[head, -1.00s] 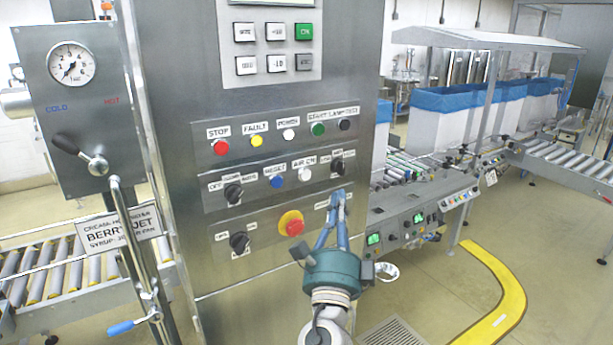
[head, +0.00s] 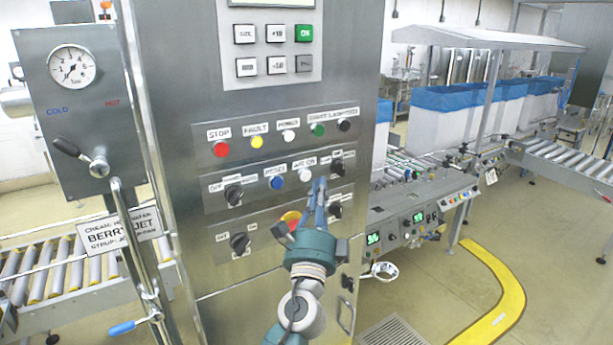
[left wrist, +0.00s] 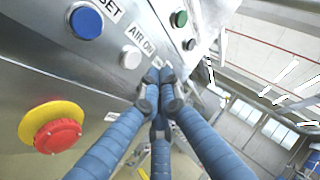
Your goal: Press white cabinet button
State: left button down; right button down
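The steel cabinet (head: 170,90) carries two white buttons. One is under the POWER label (head: 288,135). The other, the AIR ON button (head: 305,174), is right of the blue button and also shows in the left wrist view (left wrist: 131,57). My left gripper (head: 319,182) points up at the panel, its fingertips just right of and slightly below the AIR ON button. In the left wrist view the blue fingers (left wrist: 159,82) come together at their tips with nothing between them. The button is not covered, and the fingertips look apart from it. My right gripper is not in view.
A blue button (head: 277,182), black selector knobs (head: 233,193) and a red emergency button on yellow (left wrist: 58,135) are close by. The emergency button is partly hidden by my gripper in the head view. Roller conveyors (head: 75,266) stand on both sides.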

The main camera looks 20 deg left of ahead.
pick_arm(q)
jog(key=shift+w+a, duration=0.6)
jog(key=shift+a, duration=0.15)
dwell(1.0)
jog(key=shift+w+a, duration=0.25)
jog(key=shift+a, duration=0.1)
jog(key=shift+w+a+b, duration=0.2)
jog(key=shift+a+b, duration=0.1)
jog(key=shift+b, duration=0.05)
dwell(0.7)
jog(key=shift+d, duration=0.15)
jog(key=shift+s+d, duration=0.45)
jog(key=shift+s, duration=0.05)
jog(key=shift+d, duration=0.1)
jog(key=shift+s+d, duration=0.75)
jog(key=shift+d, duration=0.2)
jog(key=shift+s+d, duration=0.75)
jog(key=shift+d, duration=0.2)
